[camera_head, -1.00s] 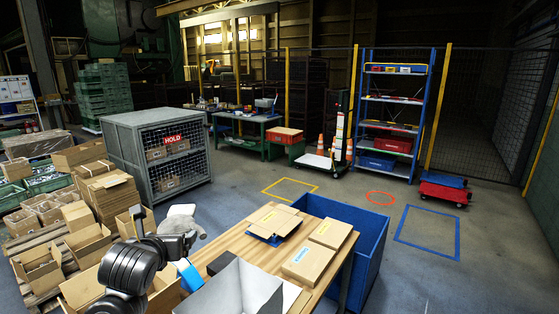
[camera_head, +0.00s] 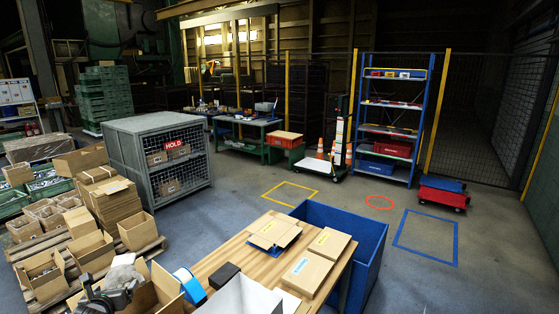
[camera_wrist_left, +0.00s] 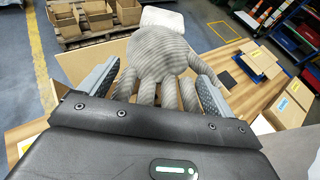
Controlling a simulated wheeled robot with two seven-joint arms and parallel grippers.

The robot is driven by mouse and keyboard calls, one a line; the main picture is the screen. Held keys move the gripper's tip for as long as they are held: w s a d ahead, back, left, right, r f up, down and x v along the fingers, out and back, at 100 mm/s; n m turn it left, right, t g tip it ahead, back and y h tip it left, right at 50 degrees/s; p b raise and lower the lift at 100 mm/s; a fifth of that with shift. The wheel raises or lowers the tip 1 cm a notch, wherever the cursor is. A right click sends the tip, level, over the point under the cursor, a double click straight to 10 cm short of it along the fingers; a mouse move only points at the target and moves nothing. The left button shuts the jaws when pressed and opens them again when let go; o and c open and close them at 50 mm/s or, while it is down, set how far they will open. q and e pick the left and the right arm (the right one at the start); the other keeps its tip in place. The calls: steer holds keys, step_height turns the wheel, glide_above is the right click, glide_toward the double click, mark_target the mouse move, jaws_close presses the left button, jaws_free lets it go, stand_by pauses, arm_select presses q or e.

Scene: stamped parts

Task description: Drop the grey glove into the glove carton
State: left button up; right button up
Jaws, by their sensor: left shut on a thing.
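The grey knitted glove (camera_wrist_left: 160,48) with a pale cuff is between the fingers of my left gripper (camera_wrist_left: 154,72), which is shut on it. In the head view the glove (camera_head: 122,273) shows at the lower left, just above my left gripper (camera_head: 116,289). An open cardboard carton (camera_head: 166,288) with raised flaps is right beside them at the table's left end; I take it as the glove carton. In the wrist view a carton (camera_wrist_left: 88,62) shows behind and below the glove, which hides part of it. My right gripper is not in view.
The wooden table (camera_head: 215,262) holds a blue-rimmed roll (camera_head: 188,284), a black block (camera_head: 223,275), a pale bin (camera_head: 243,297) and flat cartons (camera_head: 307,273). A blue bin (camera_head: 362,232) stands behind it. Stacked cartons (camera_head: 115,200) on a pallet are at left.

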arm_select(q)
steer(key=shift+s+a+f, duration=0.4)
steer(key=shift+a+f, duration=0.4)
steer(key=shift+f, duration=0.15)
step_height(320, 180, down, 6)
steer(key=b, duration=0.3)
steer(key=shift+b, duration=0.4)
steer(key=shift+r, duration=0.2)
